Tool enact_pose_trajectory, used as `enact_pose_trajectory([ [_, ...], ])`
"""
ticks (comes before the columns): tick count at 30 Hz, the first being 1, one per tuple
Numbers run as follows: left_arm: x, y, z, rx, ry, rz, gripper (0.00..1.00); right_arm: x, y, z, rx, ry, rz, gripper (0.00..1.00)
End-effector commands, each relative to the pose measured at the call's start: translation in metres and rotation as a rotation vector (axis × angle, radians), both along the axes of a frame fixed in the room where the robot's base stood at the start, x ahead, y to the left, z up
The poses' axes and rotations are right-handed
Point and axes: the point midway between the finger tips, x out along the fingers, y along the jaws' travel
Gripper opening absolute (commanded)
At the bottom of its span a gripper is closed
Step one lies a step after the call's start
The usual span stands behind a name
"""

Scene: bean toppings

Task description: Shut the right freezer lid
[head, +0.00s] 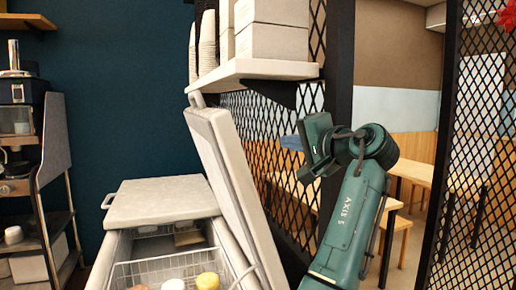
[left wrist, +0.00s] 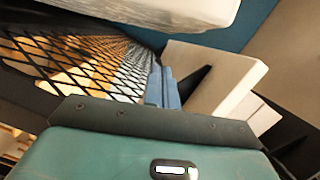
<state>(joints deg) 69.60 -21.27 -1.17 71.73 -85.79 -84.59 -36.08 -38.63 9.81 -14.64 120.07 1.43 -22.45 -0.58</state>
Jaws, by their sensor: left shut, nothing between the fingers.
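The right freezer lid (head: 228,170) is a pale slab that stands raised and tilted on the right side of the freezer (head: 112,262), its upper end near the wall shelf. The other lid (head: 160,203) lies flat over the far part of the freezer. My left gripper (head: 290,142) is to the right of the raised lid, apart from it in the head view, beside the mesh. In the left wrist view its blue-grey fingers (left wrist: 162,88) are together and hold nothing. A pale slab crosses the top there; I cannot tell whether it is the lid. My right gripper is out of view.
A wall shelf (head: 250,70) with cups and boxes overhangs the raised lid. A black mesh partition (head: 262,125) stands close behind my left gripper. A wire basket (head: 165,268) with several tubs sits in the open freezer. A coffee machine stand (head: 40,170) is at left.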

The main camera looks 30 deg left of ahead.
Motion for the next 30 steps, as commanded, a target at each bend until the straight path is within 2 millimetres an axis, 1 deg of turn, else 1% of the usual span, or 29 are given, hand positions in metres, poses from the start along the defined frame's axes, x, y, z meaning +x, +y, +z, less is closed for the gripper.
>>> enact_pose_trajectory([
  [5,0.011,0.023,0.0,0.0,0.001,0.005,0.0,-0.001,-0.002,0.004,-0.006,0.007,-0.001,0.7],
  [10,0.028,0.056,-0.001,0.0,0.001,0.004,0.0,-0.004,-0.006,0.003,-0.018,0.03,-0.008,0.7],
  [15,0.044,0.089,-0.004,0.001,0.001,0.002,0.0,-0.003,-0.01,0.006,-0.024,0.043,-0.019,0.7],
  [17,0.038,0.092,-0.01,-0.002,-0.002,0.0,0.0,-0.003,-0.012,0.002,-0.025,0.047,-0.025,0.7],
  [21,0.026,0.102,-0.015,-0.002,-0.004,0.0,0.0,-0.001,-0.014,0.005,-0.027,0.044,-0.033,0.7],
  [25,0.019,0.108,-0.018,-0.001,-0.003,-0.001,0.0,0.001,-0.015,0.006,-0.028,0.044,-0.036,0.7],
  [30,0.015,0.111,-0.02,0.001,-0.002,-0.001,0.0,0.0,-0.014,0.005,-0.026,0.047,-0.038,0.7],
])
